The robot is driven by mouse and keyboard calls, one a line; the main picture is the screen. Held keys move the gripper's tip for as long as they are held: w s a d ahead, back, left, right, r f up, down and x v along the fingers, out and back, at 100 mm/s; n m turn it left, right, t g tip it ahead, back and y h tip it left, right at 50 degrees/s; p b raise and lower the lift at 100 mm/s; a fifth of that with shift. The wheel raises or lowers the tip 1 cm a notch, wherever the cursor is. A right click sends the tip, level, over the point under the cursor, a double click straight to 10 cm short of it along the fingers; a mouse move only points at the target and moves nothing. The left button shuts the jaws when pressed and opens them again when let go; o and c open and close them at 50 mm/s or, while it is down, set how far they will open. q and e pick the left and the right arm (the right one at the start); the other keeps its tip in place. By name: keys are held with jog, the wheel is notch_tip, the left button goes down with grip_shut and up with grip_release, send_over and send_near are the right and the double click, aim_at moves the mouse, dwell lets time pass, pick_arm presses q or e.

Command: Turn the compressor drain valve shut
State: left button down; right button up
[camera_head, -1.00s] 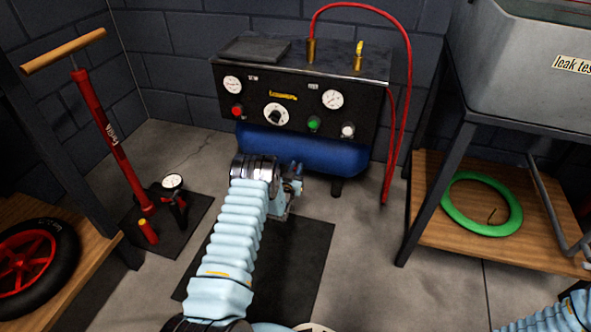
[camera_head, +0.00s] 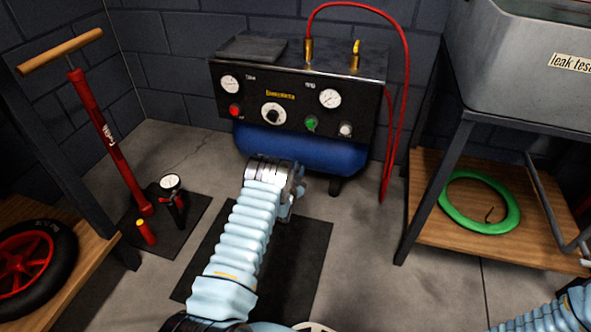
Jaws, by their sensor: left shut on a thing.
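The compressor has a black control panel (camera_head: 255,98) with gauges, a round knob and coloured buttons. Its blue tank (camera_head: 300,148) lies under the panel against the back wall. My left gripper (camera_head: 299,182) is in front of the tank's underside, at the end of my blue-sleeved left arm. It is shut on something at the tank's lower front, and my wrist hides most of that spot. The drain valve cannot be made out. Part of my right arm shows at the lower right corner; its gripper is out of frame.
A red hose (camera_head: 405,90) loops from the compressor top down its right side. A red floor pump (camera_head: 108,145) stands at left on a dark mat. A wooden shelf (camera_head: 430,235) with a green tyre (camera_head: 452,207) is at right. Another dark mat (camera_head: 305,265) lies under my left arm.

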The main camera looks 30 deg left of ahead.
pick_arm(q)
jog(key=m, duration=0.3)
jog(key=d+f+m, duration=0.1)
jog(key=m, duration=0.1)
jog(key=shift+w+m, duration=0.1)
jog(key=shift+m, duration=0.2)
jog(key=m, duration=0.2)
jog(key=f+m, duration=0.1)
jog(key=m, duration=0.2)
jog(key=shift+d+f+m, duration=0.2)
jog(key=shift+f+m, duration=0.05)
jog(key=shift+m, duration=0.15)
jog(key=c, duration=1.2)
grip_release()
jog(key=shift+o, duration=0.2)
jog(key=p+v, duration=0.3)
jog(key=v, duration=1)
jog(key=shift+s, duration=0.4)
